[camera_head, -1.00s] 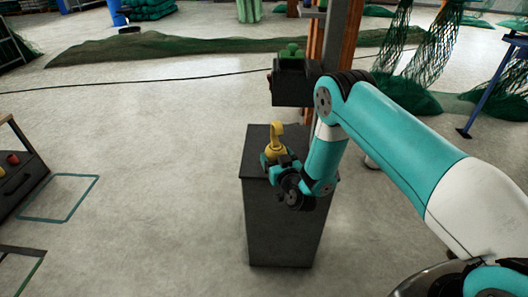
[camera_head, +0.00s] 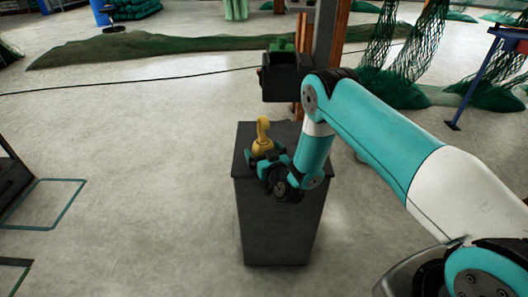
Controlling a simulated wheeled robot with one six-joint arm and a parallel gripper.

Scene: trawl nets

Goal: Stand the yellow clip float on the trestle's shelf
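The yellow clip float (camera_head: 263,137) is upright over the top of a dark grey cabinet-like stand (camera_head: 278,215), its hooked end up. My gripper (camera_head: 263,156) reaches in low from the right. Its teal fingers are on either side of the float's lower part and hide its base. I cannot tell whether the fingers press on the float or whether its base touches the stand. A blue trestle (camera_head: 492,75) is partly visible at the right edge. No shelf can be made out clearly on it.
A post with a dark box (camera_head: 284,75) on it stands just behind the stand. Green nets (camera_head: 400,50) hang at the right, and a long net heap (camera_head: 150,48) lies across the back. A black cable (camera_head: 130,83) crosses the floor. The floor at left is mostly open.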

